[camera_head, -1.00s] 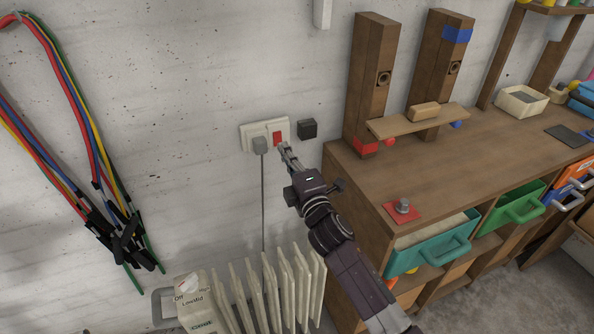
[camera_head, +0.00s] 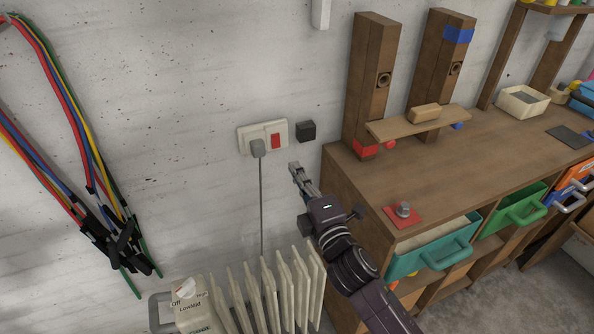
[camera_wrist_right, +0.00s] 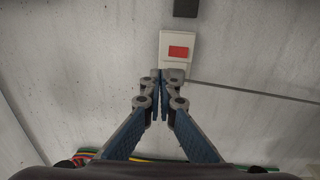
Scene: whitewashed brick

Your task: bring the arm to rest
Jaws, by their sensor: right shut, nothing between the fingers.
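My right gripper (camera_head: 296,172) is shut and empty, in front of the white wall and left of the workbench corner. It is below and to the right of a white wall socket plate (camera_head: 246,139) with a red switch (camera_head: 275,141), and apart from it. In the right wrist view the shut fingertips (camera_wrist_right: 167,76) lie just below the plate (camera_wrist_right: 175,44) and its red switch (camera_wrist_right: 179,52) in the picture. A grey plug (camera_head: 258,148) sits in the socket, its cable hanging down. My left gripper is not in view.
The wooden workbench (camera_head: 440,170) with drawers is close on the right. A black box (camera_head: 306,131) is on the wall beside the plate. Coloured cables (camera_head: 75,130) hang at the left.

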